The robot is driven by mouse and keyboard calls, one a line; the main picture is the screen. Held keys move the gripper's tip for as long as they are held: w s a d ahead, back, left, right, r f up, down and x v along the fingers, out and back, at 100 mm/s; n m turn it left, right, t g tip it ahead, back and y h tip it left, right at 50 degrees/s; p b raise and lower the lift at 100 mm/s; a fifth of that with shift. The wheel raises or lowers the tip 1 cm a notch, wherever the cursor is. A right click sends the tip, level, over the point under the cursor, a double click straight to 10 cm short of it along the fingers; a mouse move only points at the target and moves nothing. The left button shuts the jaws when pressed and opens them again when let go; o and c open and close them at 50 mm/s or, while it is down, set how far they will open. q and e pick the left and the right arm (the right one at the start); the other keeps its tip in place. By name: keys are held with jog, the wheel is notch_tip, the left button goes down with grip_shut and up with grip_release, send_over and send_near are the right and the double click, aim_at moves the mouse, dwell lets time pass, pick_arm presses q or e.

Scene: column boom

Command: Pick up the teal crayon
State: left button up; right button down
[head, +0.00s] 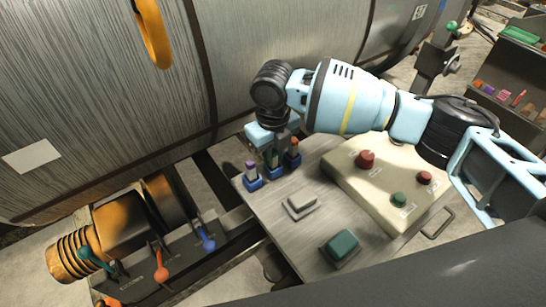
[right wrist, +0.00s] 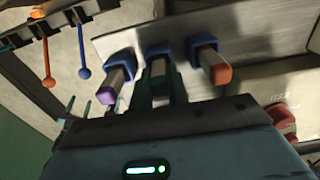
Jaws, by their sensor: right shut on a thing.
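The teal crayon (right wrist: 158,68) stands in the middle of three blue holders, between a purple-tipped crayon (head: 250,168) and an orange-tipped crayon (head: 294,148). In the right wrist view the purple-tipped crayon (right wrist: 110,97) is on the left and the orange-tipped one (right wrist: 221,73) on the right. My right gripper (head: 272,155) points down over the middle holder (right wrist: 157,50). Its fingers are shut on the teal crayon, which they mostly hide in the head view. The crayon's lower end still appears in the holder. My left gripper is not in view.
A cream control box (head: 375,185) with red and green buttons stands to the right. Levers with orange, blue and teal ends (head: 207,240) are at lower left. A large drum (head: 100,90) rises behind.

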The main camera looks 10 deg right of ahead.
jog(key=shift+r, duration=0.1)
jog(key=shift+r, duration=0.55)
notch_tip(320, 180, up, 2)
jog(key=shift+r, duration=0.1)
jog(key=s+a+r, duration=0.1)
jog(key=s+a, duration=0.7)
jog(key=s, duration=0.5)
jog(key=shift+s+a+r, duration=0.2)
jog(key=shift+s+r, duration=0.05)
jog(key=shift+s, duration=0.05)
